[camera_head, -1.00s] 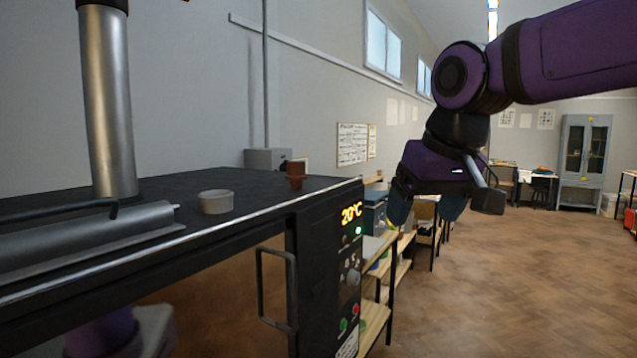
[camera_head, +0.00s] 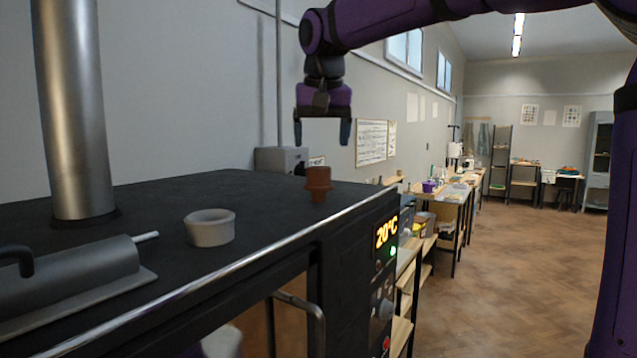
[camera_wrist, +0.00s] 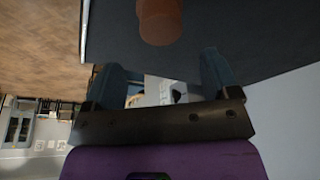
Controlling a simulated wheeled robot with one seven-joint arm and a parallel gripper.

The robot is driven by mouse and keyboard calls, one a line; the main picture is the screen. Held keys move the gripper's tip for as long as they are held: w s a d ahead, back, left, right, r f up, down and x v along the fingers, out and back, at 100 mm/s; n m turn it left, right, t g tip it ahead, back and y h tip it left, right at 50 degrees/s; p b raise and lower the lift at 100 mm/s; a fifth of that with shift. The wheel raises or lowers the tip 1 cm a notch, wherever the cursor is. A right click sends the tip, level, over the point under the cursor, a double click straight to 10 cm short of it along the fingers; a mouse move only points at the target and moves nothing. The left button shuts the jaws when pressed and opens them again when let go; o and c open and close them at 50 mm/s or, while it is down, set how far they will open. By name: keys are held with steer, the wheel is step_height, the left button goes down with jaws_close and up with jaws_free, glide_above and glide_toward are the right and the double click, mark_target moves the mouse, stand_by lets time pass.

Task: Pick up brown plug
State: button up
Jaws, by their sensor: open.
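My gripper (camera_head: 322,138) is open and empty, pointing down above and beyond the plug in the head view. Its two fingers are apart, and they also show in the wrist view (camera_wrist: 165,72). The plug is clear of both fingers.
A pale ring-shaped cup (camera_head: 210,228) stands on the kiln top left of the plug. A metal flue pipe (camera_head: 75,110) and a grey hinge-like fitting (camera_head: 75,275) are further left. A grey box (camera_head: 280,160) is on the wall behind. Open floor (camera_head: 530,260) lies right.

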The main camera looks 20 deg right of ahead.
mark_target(319, 168)
steer(key=shift+s+a+x, duration=0.1)
steer(key=shift+s+x, duration=0.05)
steer(key=shift+x, duration=1)
steer(key=shift+s+a+x, duration=0.1)
steer(key=shift+x, duration=1.05)
steer(key=shift+s+a+x, duration=0.1)
steer(key=shift+s+x, duration=0.05)
steer(key=shift+x, duration=0.95)
steer(key=shift+f, duration=0.15)
steer(key=c, duration=1)
steer(key=shift+c, duration=0.2)
